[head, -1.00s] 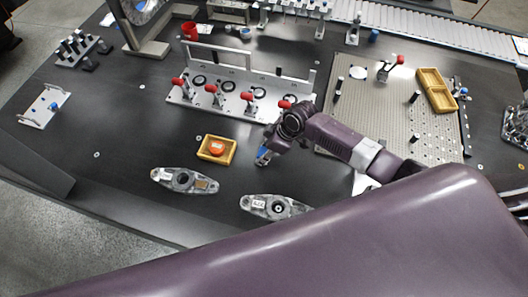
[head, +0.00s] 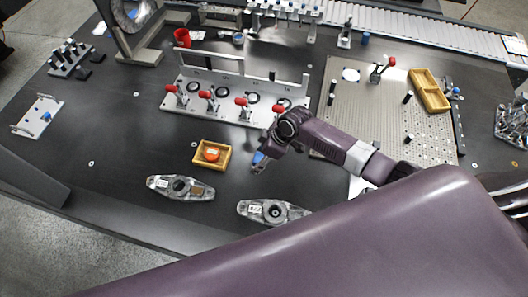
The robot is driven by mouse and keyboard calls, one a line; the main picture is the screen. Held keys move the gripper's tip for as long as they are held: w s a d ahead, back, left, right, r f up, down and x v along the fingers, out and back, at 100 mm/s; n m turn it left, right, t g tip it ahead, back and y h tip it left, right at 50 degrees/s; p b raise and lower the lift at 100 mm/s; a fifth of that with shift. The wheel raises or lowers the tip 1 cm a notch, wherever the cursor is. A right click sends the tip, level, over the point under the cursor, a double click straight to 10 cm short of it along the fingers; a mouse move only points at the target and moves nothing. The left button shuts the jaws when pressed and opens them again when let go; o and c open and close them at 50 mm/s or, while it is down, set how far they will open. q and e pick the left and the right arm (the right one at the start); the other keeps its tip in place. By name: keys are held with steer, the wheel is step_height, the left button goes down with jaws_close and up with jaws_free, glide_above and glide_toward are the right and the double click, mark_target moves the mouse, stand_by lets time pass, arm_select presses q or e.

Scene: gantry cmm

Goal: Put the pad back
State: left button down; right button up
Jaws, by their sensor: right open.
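An orange-red round piece (head: 211,154), which may be the pad, sits in a small yellow tray (head: 198,164) on the dark table. My right gripper (head: 258,164) is to the right of this tray, apart from it, pointing down toward the table. It is open, with blue showing at its fingers, and I see nothing held in it. My left gripper is not in view.
Two grey metal parts (head: 181,188) (head: 273,212) lie in front of the tray. A fixture with red-handled clamps (head: 235,112) stands behind. A perforated plate (head: 375,125) and a larger yellow tray (head: 430,92) are at right.

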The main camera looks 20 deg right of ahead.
steer(key=v, duration=1.2)
steer(key=shift+b, duration=0.4)
